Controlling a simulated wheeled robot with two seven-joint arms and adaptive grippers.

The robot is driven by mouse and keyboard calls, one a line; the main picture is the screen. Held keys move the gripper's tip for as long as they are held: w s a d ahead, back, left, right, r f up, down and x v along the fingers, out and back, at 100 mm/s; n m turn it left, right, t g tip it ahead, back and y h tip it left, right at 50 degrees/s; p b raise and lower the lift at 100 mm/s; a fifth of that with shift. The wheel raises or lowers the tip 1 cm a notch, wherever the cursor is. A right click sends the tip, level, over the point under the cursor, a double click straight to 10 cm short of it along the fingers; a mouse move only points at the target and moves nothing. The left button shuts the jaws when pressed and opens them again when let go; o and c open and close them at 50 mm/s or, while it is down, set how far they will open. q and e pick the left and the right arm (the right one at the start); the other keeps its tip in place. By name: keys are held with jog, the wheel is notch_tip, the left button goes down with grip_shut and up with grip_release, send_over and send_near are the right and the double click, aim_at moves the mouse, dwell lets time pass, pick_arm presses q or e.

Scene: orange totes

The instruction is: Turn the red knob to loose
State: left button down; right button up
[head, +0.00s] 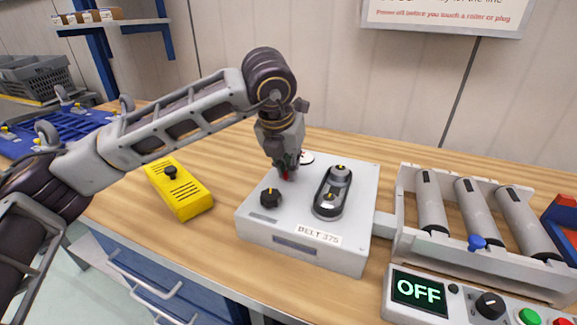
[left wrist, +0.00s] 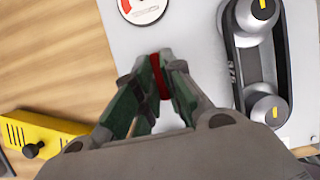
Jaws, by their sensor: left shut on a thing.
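The red knob (left wrist: 160,77) is on top of the grey box labelled BELT 375 (head: 303,250), and only a strip of it shows between my fingers. In the head view it is a small red patch (head: 285,175) under my left gripper (head: 284,166). My left gripper points down and is shut on the red knob; its green fingertips (left wrist: 160,75) press on it from both sides in the left wrist view. The knob's pointer and any markings are hidden. My right gripper is in neither view.
A black knob (head: 270,197) and a dark oval plate with two grey knobs (head: 333,192) share the box top, beside a round gauge (left wrist: 143,8). A yellow device (head: 180,187) lies left. A roller unit (head: 478,215) and a panel reading OFF (head: 418,291) stand right.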

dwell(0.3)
pick_arm(q)
jog(key=c, duration=1.5)
grip_release()
jog(key=shift+c, duration=0.2)
jog(key=shift+v, duration=6)
jog(key=shift+r, duration=0.15)
